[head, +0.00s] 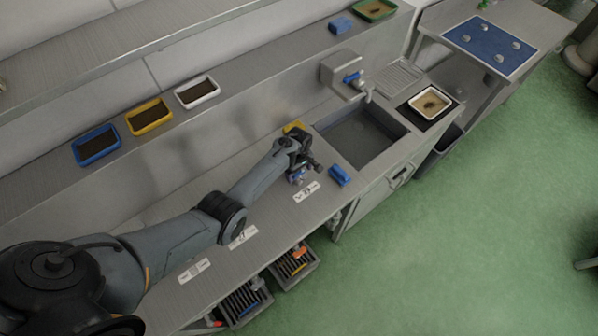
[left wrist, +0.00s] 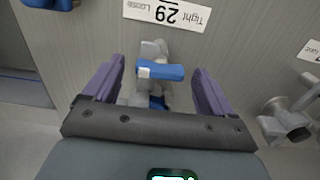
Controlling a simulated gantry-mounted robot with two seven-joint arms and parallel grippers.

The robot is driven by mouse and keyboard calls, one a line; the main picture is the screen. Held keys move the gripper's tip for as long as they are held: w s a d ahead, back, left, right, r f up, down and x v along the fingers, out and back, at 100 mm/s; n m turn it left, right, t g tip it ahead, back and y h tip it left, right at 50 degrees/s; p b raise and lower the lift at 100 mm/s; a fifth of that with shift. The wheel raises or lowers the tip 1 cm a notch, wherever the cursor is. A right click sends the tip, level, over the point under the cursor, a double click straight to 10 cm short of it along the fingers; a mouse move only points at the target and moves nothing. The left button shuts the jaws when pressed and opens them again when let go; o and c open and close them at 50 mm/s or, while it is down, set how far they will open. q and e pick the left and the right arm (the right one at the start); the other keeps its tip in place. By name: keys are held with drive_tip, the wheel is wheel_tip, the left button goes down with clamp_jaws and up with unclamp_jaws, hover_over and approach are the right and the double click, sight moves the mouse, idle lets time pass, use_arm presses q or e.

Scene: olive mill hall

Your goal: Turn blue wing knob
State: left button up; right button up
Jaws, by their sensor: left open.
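The blue wing knob (left wrist: 160,72) sits on a grey metal fitting in the left wrist view, its wing lying roughly crosswise. My left gripper (left wrist: 158,64) is open, with one purple finger on each side of the knob and a visible gap on both sides. A label (left wrist: 167,12) reading "29", "Loose" and "Tight" is upside down just beyond the knob. In the head view my left gripper (head: 298,176) is over the counter, left of the sink, and hides most of the knob. My right gripper is not in view.
Another grey fitting (left wrist: 287,122) stands right of my gripper in the left wrist view. Drawers with dividers (head: 245,302) are open below the counter.

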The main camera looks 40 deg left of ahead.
use_arm(q)
drive_tip(key=shift+f, duration=0.15)
drive_tip(key=c, duration=1.1)
drive_tip(key=shift+o, duration=0.2)
